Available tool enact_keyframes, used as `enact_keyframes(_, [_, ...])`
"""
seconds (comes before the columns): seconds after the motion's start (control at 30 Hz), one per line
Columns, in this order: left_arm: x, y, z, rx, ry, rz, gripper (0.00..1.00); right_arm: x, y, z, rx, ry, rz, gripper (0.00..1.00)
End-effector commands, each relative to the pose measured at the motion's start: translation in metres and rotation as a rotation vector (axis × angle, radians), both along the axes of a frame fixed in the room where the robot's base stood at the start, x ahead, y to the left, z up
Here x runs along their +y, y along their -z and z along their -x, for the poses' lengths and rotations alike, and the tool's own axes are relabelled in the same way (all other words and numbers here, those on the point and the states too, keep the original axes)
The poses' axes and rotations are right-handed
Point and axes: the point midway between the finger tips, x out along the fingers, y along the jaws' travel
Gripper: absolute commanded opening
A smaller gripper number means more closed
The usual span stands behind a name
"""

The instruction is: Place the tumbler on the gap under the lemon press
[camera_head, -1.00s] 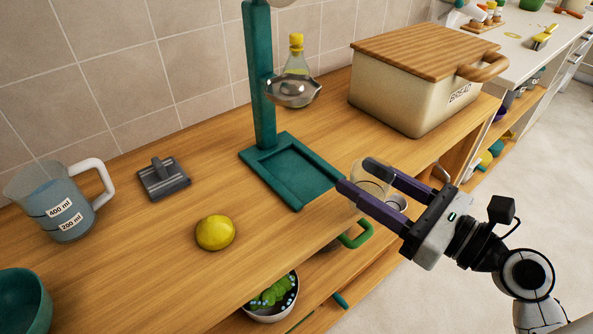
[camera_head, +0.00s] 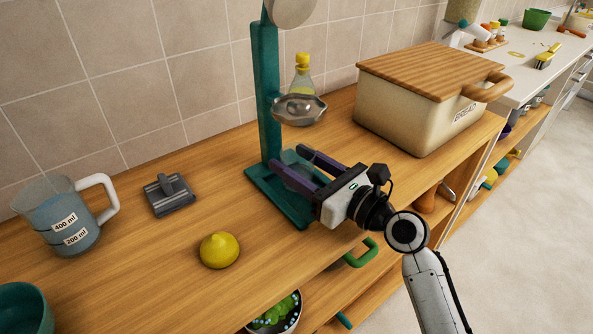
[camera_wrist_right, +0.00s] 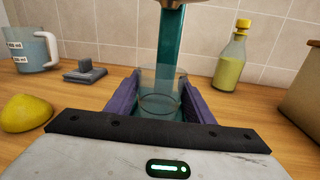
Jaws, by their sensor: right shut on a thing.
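The lemon press is a teal stand with a metal bowl (camera_head: 299,109) on its upright and a flat teal base (camera_head: 262,181) with a recess. My right gripper (camera_head: 296,168) is over the base, below the bowl. It is shut on the clear glass tumbler (camera_wrist_right: 161,95), which stands upright between the purple fingers in the right wrist view. In the head view the fingers partly hide the tumbler. I cannot tell whether its bottom touches the base. The press upright (camera_wrist_right: 171,45) is straight behind the tumbler. My left gripper is not in view.
A lemon (camera_head: 220,251), a grey block with a handle (camera_head: 170,195) and a measuring jug (camera_head: 62,222) stand to the left. An oil bottle (camera_head: 303,75) is behind the press. A bread box (camera_head: 420,110) stands to the right.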

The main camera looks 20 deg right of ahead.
Motion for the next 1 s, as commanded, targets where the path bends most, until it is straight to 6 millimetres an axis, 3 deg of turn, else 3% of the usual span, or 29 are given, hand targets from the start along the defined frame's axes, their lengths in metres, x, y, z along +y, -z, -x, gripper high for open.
enact_keyframes(0.03, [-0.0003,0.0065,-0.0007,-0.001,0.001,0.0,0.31,0.0,0.0123,0.0002,0.001,-0.001,0.002,0.23])
enact_keyframes(0.1, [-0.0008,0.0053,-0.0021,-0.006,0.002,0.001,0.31,0.0,0.0168,0.0002,0.0,0.0,-0.001,0.23])
enact_keyframes(0.43, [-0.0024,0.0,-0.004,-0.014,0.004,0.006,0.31,0.0,0.0179,0.0004,0.0,0.0,0.0,0.23])
enact_keyframes(0.47, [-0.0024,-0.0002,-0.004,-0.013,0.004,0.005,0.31,0.0,0.0181,0.0004,0.001,0.0,0.0,0.51])
enact_keyframes(0.57, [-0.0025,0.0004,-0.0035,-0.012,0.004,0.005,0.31,0.0,0.0177,0.0004,0.001,0.0,0.0,0.67])
enact_keyframes(0.9, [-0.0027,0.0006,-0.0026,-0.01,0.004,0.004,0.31,0.0,0.0136,0.0004,-0.001,0.0,0.0,0.67])
enact_keyframes(1.0, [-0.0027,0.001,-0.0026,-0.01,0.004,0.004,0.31,-0.0058,0.0161,0.0101,0.002,0.001,0.001,0.67])
